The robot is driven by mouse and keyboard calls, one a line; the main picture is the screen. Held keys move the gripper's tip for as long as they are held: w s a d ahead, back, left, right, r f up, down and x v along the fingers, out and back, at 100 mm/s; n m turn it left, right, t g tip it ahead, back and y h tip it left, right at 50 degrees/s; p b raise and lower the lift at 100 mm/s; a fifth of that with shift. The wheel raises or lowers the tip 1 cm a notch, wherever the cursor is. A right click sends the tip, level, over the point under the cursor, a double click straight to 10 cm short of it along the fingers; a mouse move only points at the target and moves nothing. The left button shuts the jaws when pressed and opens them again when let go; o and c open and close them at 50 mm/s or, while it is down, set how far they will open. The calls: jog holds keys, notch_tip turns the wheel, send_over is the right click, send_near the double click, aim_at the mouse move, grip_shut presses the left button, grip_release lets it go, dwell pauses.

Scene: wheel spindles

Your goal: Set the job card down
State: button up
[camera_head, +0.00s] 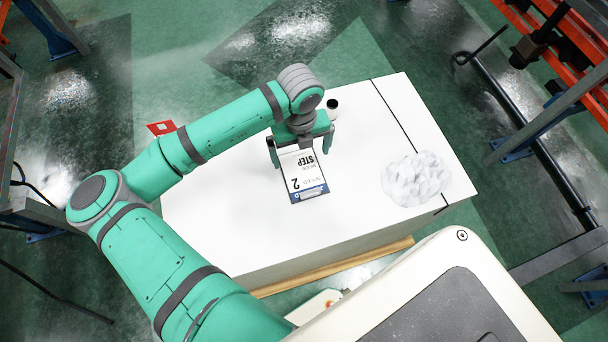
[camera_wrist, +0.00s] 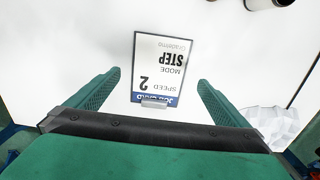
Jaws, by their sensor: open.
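The job card (camera_head: 304,181) is a white card with dark print and a blue band, and it lies on the white table (camera_head: 225,210). In the wrist view the job card (camera_wrist: 162,62) shows flat and whole, with a small grey clip at its blue edge. My gripper (camera_head: 301,158) is above the card's far end in the head view. In the wrist view the two green fingers of my gripper (camera_wrist: 160,85) are spread wide, one on each side of the card, with nothing seen between them touching it. The height of the fingertips above the table is hard to tell.
A dark-topped round item (camera_head: 333,106) stands behind my gripper. A pale, crumpled-looking pile (camera_head: 415,179) lies at the table's right. A red card-like piece (camera_head: 161,128) shows at the left edge. The table around the card is mostly clear.

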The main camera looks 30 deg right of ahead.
aim_at(301, 170)
jog(key=shift+f, duration=0.95)
jog(key=f, duration=0.3)
jog(key=shift+s+a+f, duration=0.15)
jog(key=shift+s+a, duration=0.05)
jog(key=shift+s, duration=0.05)
jog(key=shift+f, duration=0.55)
jog(key=shift+d, duration=0.1)
jog(key=c, duration=1)
jog(key=shift+r, duration=0.2)
